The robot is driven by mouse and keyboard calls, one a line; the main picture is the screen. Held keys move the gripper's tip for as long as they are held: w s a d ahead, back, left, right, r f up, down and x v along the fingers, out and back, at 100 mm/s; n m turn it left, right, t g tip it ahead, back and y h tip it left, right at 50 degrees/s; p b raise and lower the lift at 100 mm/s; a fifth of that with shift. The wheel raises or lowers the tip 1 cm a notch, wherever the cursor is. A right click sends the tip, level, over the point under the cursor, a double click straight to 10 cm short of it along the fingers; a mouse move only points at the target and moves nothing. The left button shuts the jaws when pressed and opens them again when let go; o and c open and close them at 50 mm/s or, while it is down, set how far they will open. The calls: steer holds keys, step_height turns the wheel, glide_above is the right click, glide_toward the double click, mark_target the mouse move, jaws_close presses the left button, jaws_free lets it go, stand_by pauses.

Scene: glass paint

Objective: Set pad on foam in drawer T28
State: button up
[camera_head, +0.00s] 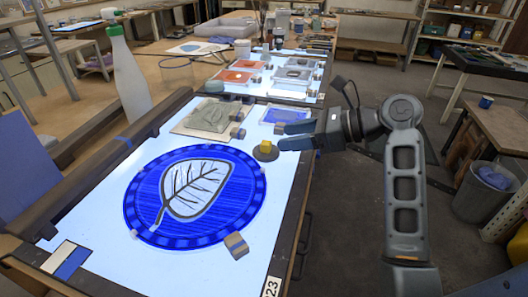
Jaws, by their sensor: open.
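A dark round pad (265,154) with a small yellow block (265,146) on top lies on the lit table near its right edge; it looks like the task's pad. My gripper (284,136) reaches in from the right, its two blue fingers apart and nothing between them. The fingertips are just above and right of the yellow block in the picture; I cannot tell whether they touch it. No drawer marked T28 and no foam can be made out.
A blue round glass panel with a leaf (195,196) covers the near lit table, with small blocks around it. A grey-green slab (208,116) lies behind. A white bottle (128,75) stands at left. Trays of coloured glass (237,76) are farther back.

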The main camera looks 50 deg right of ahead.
mark_target(267, 142)
steer(key=x, duration=0.5)
steer(key=shift+a+f, duration=0.15)
steer(key=shift+f, duration=0.05)
jaws_close()
stand_by(0.3)
